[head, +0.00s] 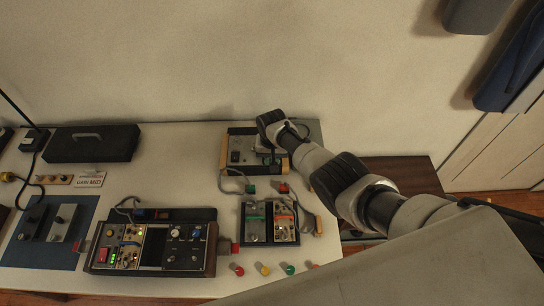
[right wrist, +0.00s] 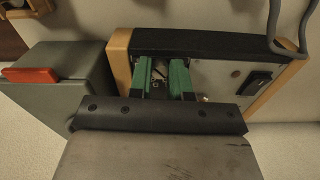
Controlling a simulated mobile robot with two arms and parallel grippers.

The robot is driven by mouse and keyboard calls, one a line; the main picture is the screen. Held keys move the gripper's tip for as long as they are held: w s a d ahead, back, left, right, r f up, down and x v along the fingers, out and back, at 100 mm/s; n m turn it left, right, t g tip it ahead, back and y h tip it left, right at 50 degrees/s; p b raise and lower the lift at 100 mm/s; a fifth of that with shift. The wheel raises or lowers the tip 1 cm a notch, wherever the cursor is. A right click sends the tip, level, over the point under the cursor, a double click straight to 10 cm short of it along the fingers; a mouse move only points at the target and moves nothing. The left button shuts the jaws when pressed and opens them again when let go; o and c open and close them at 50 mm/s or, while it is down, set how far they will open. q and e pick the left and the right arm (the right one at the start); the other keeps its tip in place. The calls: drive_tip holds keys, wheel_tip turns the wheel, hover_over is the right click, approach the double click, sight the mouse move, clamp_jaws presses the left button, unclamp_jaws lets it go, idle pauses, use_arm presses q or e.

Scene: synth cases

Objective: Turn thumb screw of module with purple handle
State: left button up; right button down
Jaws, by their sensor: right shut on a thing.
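A wooden-sided case (head: 240,150) with a light panel stands at the back of the table, and my right gripper reaches down to it from the right. In the right wrist view the case's wooden side (right wrist: 119,62), dark top edge and panel (right wrist: 222,76) show close up. My right gripper (right wrist: 163,74) has green fingers shut on a small metal part at the panel, mostly hidden between them. I cannot make out a purple handle or tell whether this part is a thumb screw. My left gripper is not in view.
Two small modules (head: 268,222) with green and orange stand in front of the case. A larger instrument (head: 150,247) sits front left; a black case (head: 92,143) lies behind it. Coloured knobs (head: 265,269) lie near the front edge. A grey box (right wrist: 62,58) is beside the wooden-sided case.

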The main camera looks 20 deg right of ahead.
drive_tip(key=shift+m, duration=1.1)
drive_tip(key=c, duration=1)
unclamp_jaws()
drive_tip(key=shift+c, duration=0.2)
drive_tip(key=shift+r+p, duration=0.3)
drive_tip(key=shift+p, duration=0.05)
wheel_tip(320, 180, up, 10)
drive_tip(key=p, duration=0.2)
drive_tip(key=shift+r, duration=0.1)
